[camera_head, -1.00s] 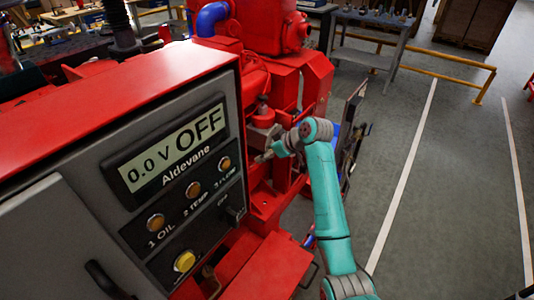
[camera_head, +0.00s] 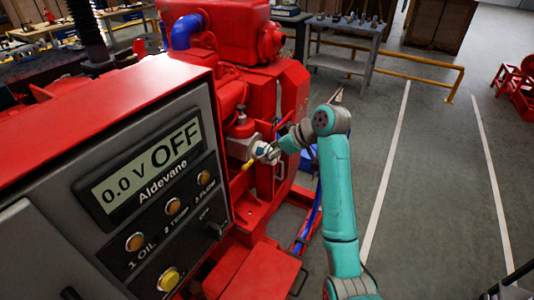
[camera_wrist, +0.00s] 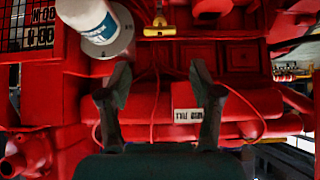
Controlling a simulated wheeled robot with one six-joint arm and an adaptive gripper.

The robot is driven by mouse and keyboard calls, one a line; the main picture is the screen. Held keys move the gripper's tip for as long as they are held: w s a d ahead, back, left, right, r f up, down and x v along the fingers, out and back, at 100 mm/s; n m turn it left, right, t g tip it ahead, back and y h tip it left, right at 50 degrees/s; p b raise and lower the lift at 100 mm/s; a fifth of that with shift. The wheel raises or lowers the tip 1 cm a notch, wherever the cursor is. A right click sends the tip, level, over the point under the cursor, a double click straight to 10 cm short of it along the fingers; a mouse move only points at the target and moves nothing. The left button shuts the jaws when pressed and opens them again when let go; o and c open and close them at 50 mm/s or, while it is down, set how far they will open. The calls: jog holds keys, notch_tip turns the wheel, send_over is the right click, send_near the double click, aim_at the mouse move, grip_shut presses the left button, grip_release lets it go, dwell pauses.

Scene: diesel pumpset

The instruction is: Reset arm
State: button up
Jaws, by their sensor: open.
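My arm, teal with grey joints, reaches up at the right of the head view and bends left toward the red pumpset (camera_head: 290,90). My gripper (camera_head: 266,152) is at its end, beside the engine's side; it is small there. In the wrist view my gripper (camera_wrist: 161,85) shows two dark fingers spread apart with nothing between them. Behind the fingers are red engine parts and a white label (camera_wrist: 188,115). A white and blue cylinder (camera_wrist: 92,20) sits above the left finger, and a yellow handle (camera_wrist: 159,27) is at the top middle.
The control panel (camera_head: 150,190) fills the left, its display reading "0.0 V OFF". A grey workbench (camera_head: 345,45) and a yellow rail (camera_head: 400,70) stand behind. The floor (camera_head: 430,170) to the right is largely clear, with red equipment (camera_head: 515,90) at the far right.

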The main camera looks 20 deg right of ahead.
dwell(0.4)
jog(key=s+a+f+m+t+h, duration=0.15)
jog(key=s+f, duration=0.25)
jog(key=f, duration=0.5)
jog(key=s+a+f+m+t, duration=0.1)
jog(key=s+a+f+m, duration=0.3)
jog(key=f, duration=0.5)
jog(key=s+a+f+t+h, duration=0.1)
jog(key=s+f, duration=0.3)
jog(key=s, duration=0.4)
jog(key=s+a+f+h, duration=0.1)
jog(key=s+f, duration=0.3)
jog(key=s, duration=0.3)
jog(key=s+r+m+t+h, duration=0.2)
jog(key=s, duration=1.7)
jog(key=s+a+r+t, duration=0.1)
jog(key=s+r+t, duration=0.1)
jog(key=s+r, duration=0.9)
jog(key=shift+v, duration=0.95)
jog(key=shift+a+r, duration=0.15)
